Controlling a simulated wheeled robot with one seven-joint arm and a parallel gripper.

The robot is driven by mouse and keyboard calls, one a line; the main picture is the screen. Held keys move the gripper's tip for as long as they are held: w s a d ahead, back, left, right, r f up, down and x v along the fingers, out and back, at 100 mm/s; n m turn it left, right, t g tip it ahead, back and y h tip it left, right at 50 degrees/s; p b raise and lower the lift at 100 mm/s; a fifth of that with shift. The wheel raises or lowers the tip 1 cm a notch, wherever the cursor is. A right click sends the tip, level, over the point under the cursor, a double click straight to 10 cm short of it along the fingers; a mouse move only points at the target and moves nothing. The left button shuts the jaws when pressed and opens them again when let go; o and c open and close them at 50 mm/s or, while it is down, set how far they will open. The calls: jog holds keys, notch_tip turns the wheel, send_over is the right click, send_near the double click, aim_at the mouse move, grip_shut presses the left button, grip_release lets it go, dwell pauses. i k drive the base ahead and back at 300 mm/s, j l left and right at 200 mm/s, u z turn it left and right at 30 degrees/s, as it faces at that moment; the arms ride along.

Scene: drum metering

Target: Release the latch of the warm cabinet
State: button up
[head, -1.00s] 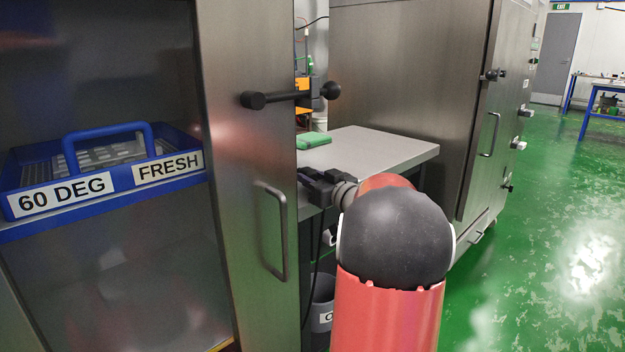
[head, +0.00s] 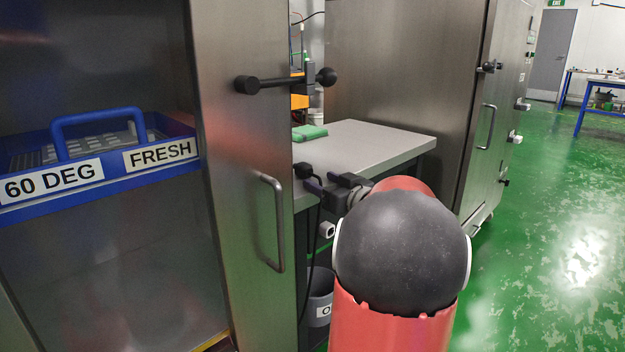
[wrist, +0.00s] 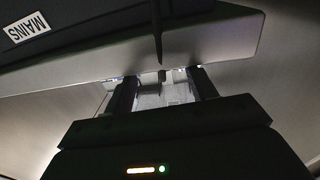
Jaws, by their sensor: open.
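A steel cabinet stands close at left in the head view, with a black latch bar (head: 285,82) ending in round knobs across its upright steel panel (head: 235,150). A vertical pull handle (head: 273,222) is below the latch. A second steel cabinet (head: 400,90) stands further right, with small dark latches (head: 488,67) and its own handle (head: 487,127). No label shows which is the warm cabinet. My gripper (head: 308,180) is right of the panel, below the latch bar and apart from it, partly hidden by my arm. In the wrist view, its fingers (wrist: 163,90) are apart, with nothing held.
A blue tray (head: 90,180) marked 60 DEG and FRESH sits inside the left cabinet. A grey bench (head: 375,145) with a green item (head: 309,132) stands between the cabinets, a bin (head: 320,300) below. A MAINS label (wrist: 26,27) shows in the wrist view.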

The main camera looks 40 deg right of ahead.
aim_at(326, 77)
jog(key=k, duration=1)
